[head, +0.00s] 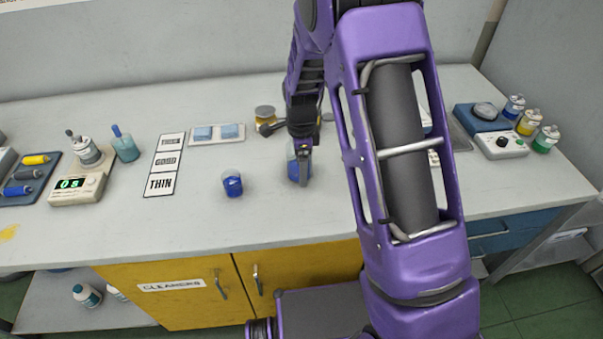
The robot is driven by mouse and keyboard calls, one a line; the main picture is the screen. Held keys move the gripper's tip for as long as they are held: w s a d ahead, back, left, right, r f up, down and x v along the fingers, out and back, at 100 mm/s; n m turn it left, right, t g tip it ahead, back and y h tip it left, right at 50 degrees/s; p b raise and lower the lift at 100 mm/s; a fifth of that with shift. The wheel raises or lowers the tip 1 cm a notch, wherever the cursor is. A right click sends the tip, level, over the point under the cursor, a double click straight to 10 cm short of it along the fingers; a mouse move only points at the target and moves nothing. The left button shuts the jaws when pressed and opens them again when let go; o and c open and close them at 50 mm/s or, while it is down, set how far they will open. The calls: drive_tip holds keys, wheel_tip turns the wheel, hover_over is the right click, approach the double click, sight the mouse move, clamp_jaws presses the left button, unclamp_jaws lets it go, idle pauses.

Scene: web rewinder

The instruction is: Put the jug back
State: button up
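A clear vessel with a bluish tint, which looks like the jug (292,172), stands upright on the grey bench near its front middle. It is partly hidden behind my gripper (303,168). My gripper points down, with its fingers at the jug's upper right side. The fingers overlap the jug in this view, and I cannot tell whether they are open or shut on it. A small clear cup (232,185) with dark blue liquid stands to the left of the jug.
A THIN/GOOD card (165,163), a tray with blue pads (217,134) and a scale (78,188) are to the left. An amber jar (265,115) stands behind. Paint bottles (546,139) and a blue device (483,117) are right. My arm hides the bench's middle right.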

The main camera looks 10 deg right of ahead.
wheel_tip(320, 180, up, 9)
idle(0.6)
